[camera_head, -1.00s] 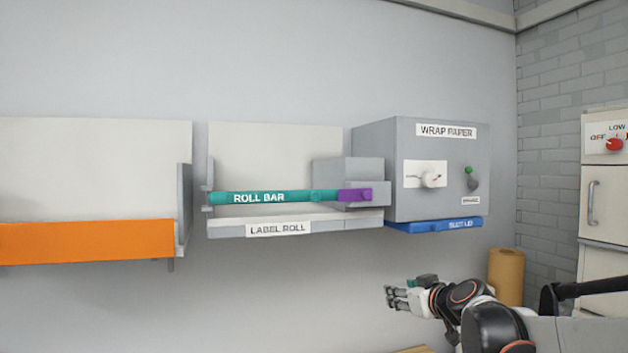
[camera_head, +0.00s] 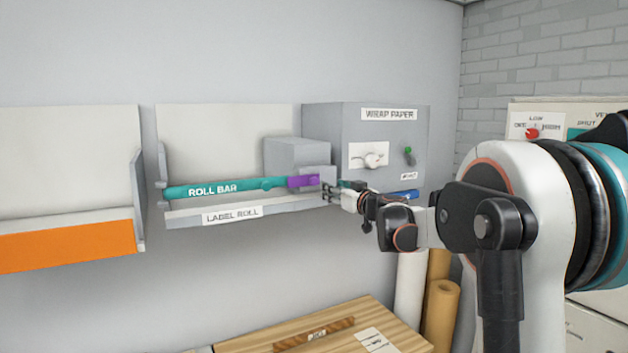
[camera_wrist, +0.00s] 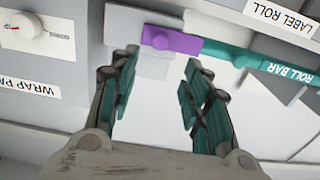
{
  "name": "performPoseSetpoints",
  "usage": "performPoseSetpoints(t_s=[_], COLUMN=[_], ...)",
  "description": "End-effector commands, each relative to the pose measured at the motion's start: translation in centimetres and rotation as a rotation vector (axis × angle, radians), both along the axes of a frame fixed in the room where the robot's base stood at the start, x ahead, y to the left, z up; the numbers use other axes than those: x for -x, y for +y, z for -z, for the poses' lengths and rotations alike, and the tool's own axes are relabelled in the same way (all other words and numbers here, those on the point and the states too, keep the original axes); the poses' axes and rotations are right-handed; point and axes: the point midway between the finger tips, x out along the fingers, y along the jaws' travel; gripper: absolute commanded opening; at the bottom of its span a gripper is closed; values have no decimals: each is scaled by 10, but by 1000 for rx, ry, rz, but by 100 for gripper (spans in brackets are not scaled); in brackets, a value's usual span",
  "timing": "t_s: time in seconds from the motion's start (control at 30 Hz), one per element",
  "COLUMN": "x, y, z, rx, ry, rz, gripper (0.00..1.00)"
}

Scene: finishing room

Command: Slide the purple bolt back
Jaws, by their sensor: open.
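The purple bolt (camera_head: 303,181) sits at the right end of the teal roll bar (camera_head: 225,188), against a grey block on the label roll shelf. In the wrist view the purple bolt (camera_wrist: 170,40) lies beyond the fingertips, with the roll bar (camera_wrist: 255,64) running off to the right. My gripper (camera_head: 327,191) is just right of the bolt in the head view. In the wrist view my gripper (camera_wrist: 160,58) has its two fingers spread apart with nothing between them. The bolt appears apart from the fingers.
The wrap paper box (camera_head: 335,145) with its knob (camera_head: 373,160) stands right of the bolt, close behind my gripper. A blue bar (camera_head: 404,195) is under it. The label roll shelf (camera_head: 180,220) runs below the bar. Paper rolls (camera_head: 440,310) and a wooden board (camera_head: 370,315) are below.

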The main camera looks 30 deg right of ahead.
Motion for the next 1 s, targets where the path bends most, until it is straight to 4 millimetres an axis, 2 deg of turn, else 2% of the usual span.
performPoseSetpoints(t_s=[0.2,0.5,0.7,1.0], x=[-42,-91,-109,-114], y=[2,4,4,4], z=[-2,-2,-1,0], rx=[0,0,0,0], ry=[0,1,1,1], rz=[-2,-1,0,0], gripper=[44,44,44,44])
